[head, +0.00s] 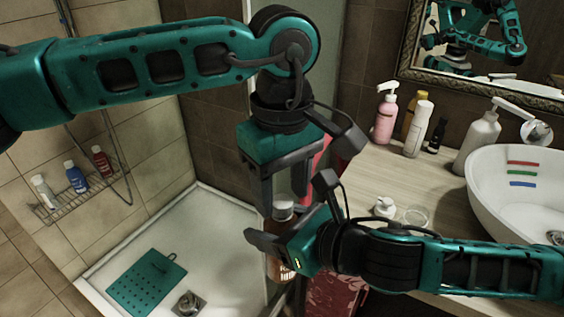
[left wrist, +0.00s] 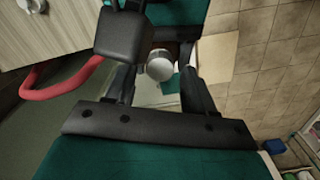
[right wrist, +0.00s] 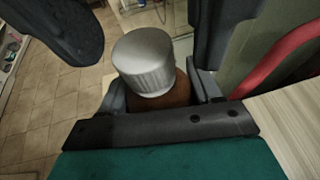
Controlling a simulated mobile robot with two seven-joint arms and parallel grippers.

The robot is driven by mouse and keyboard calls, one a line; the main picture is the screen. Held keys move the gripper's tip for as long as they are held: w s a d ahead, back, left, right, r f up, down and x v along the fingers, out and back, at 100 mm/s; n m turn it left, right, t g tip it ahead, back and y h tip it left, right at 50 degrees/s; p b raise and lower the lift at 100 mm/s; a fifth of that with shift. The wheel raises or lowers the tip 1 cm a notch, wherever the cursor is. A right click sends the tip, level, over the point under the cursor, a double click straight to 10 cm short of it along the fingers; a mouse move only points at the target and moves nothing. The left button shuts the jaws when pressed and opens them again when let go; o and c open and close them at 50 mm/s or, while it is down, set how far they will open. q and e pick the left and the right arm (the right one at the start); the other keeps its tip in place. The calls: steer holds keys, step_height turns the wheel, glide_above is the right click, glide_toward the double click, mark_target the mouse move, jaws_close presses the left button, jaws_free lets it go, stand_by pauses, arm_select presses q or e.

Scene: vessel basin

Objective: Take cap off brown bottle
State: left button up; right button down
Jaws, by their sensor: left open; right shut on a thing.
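The brown bottle (head: 281,268) stands upright in my right gripper (head: 274,250), which is shut around its body below the cap. Its silver-grey ribbed cap (head: 282,211) is on the bottle; it fills the middle of the right wrist view (right wrist: 144,62), with brown glass (right wrist: 172,93) below it. My left gripper (head: 285,203) comes from above with fingers pointing down, open. In the left wrist view the cap (left wrist: 160,66) lies between its two fingers, with a gap on each side. In the right wrist view these dark fingers show on either side of the cap, apart from it.
A wooden counter (head: 378,175) at right carries a pink pump bottle (head: 384,119), other bottles and a white basin (head: 520,178). A red rail (right wrist: 285,55) runs close by. A shower tray (head: 225,240) with a green mat (head: 146,283) lies below left.

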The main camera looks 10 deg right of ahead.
arm_select(q)
steer(key=shift+f, duration=0.65)
jaws_close()
steer(key=n, duration=0.6)
steer(key=shift+n, duration=0.3)
steer(key=n, duration=0.7)
steer(key=shift+o, duration=0.4)
jaws_free()
steer(key=shift+r, duration=0.15)
